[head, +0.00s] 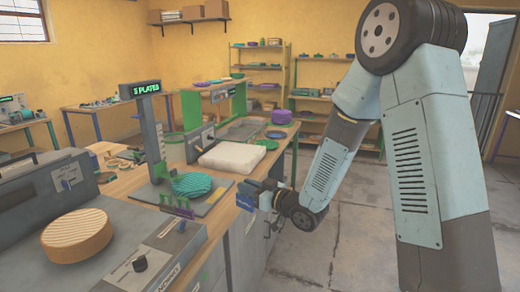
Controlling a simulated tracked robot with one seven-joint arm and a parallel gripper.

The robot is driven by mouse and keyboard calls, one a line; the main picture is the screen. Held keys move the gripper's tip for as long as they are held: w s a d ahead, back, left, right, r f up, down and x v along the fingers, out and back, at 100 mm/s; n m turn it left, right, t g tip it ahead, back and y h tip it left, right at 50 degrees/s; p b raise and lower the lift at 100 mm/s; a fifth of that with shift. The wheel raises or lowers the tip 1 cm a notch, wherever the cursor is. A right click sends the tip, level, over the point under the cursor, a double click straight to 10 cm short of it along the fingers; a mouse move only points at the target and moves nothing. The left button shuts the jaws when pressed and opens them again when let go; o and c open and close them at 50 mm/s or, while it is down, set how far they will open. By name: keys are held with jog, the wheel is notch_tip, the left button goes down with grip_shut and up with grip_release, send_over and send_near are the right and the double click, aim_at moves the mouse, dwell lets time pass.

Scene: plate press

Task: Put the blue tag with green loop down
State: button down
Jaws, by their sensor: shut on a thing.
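My gripper (264,197) is at the end of my arm, at the front right edge of the workbench, low and close to the bench top. It is shut on the blue tag (246,196), a small dark blue piece at the gripper's left side. The tag's green loop cannot be made out, and the fingers and wrist hide part of the tag. Whether the tag touches the bench edge cannot be told.
Left of the gripper are a teal ribbed disc (192,183) on a grey plate, a display post (151,135) and a small purple rack (177,205). A white block (232,158) lies behind. An orange disc (77,236) sits front left. Floor at right is clear.

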jog(key=w+d+f+m+t+h, duration=0.2)
jog(key=w+d+f+m+h, duration=0.1)
jog(key=d+f+h, duration=0.2)
jog(key=w+d+f+m+t+h, duration=0.3)
jog(key=d+f, duration=0.6)
jog(key=d, duration=0.5)
jog(key=w+d+f+m+t+h, duration=0.2)
jog(key=w+d+f+m+h, duration=0.2)
jog(key=d, duration=0.6)
notch_tip(320, 180, down, 3)
jog(key=w+h, duration=0.1)
jog(key=h, duration=0.1)
jog(key=shift+w+m+h, duration=0.15)
jog(key=shift+m+h, duration=0.15)
jog(key=shift+m, duration=0.1)
